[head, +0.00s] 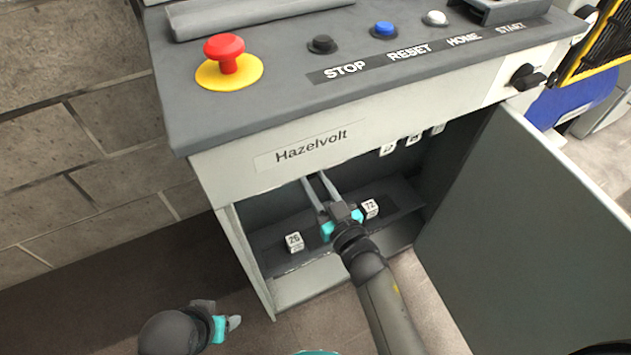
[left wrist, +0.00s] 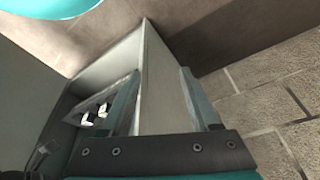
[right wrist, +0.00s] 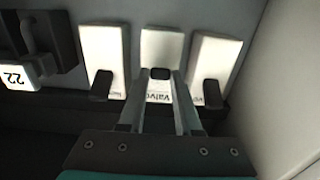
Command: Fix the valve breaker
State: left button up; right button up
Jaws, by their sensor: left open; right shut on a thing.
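In the right wrist view, three white breakers stand in a row. The middle valve breaker (right wrist: 160,48), labelled "Valve", has its black lever (right wrist: 160,73) higher in the picture than the neighbouring levers. My right gripper (right wrist: 161,84) is shut on that lever. In the head view the right gripper (head: 312,182) reaches into the open cabinet (head: 233,250), its fingertips hidden behind the "Hazelvolt" front panel (head: 310,147). My left gripper (head: 233,322) is open and empty, low outside the cabinet.
The cabinet door (head: 540,215) stands open on the right. Number tags 26 (head: 294,242) and 72 (head: 370,208) show inside. Above are a red emergency button (head: 225,50) and several push buttons. A block wall (head: 80,130) is at left; the floor beside the left gripper is clear.

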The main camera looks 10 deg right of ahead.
grip_shut()
